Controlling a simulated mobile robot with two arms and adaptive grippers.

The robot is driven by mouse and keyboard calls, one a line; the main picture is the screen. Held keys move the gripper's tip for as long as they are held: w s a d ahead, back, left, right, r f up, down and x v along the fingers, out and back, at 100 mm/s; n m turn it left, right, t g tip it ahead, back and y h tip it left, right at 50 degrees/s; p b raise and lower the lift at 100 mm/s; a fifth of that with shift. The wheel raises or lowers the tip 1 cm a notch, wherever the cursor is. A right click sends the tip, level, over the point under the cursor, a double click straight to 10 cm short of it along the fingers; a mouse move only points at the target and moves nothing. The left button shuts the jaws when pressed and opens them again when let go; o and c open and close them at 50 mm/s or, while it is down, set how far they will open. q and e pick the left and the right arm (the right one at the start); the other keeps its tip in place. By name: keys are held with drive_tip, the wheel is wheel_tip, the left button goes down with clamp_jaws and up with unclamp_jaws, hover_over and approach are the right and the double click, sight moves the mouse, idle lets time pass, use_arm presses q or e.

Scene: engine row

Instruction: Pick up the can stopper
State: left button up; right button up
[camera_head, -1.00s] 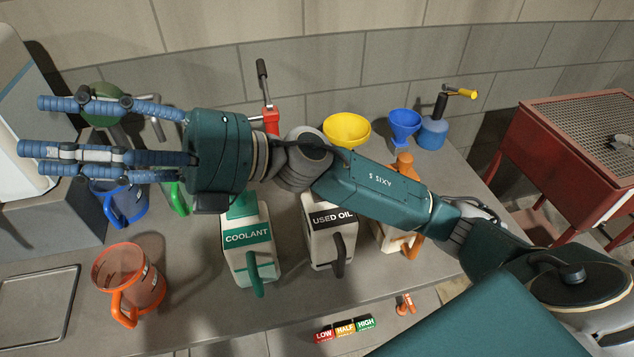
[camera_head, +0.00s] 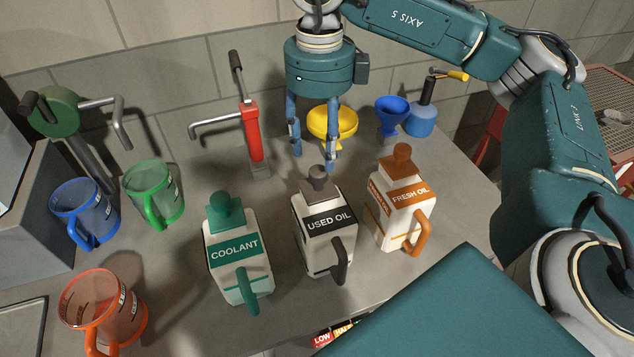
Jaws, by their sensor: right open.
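Three cans stand on the counter. The white used oil can (camera_head: 322,240) has a grey-brown stopper (camera_head: 318,178) on top. The coolant can (camera_head: 232,262) has a green stopper (camera_head: 224,207), and the fresh oil can (camera_head: 397,215) has an orange stopper (camera_head: 402,158). My right gripper (camera_head: 315,160) is open and points down, just above and behind the used oil stopper as seen here. Its fingers are spread, with nothing between them; I cannot tell the exact depth gap to the stopper. My left gripper is out of view.
A yellow funnel (camera_head: 346,122) is partly behind my right gripper. A blue funnel (camera_head: 391,112) stands right of it. A red pump (camera_head: 251,130) is to the left. Blue (camera_head: 84,212), green (camera_head: 152,190) and orange (camera_head: 102,305) jugs stand at the left.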

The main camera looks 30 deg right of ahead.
sight(318, 169)
drive_tip(key=shift+f, duration=0.85)
wheel_tip(318, 169, down, 4)
drive_tip(key=p, duration=0.3)
drive_tip(key=shift+a, duration=0.1)
drive_tip(key=shift+f, duration=0.7)
clamp_jaws()
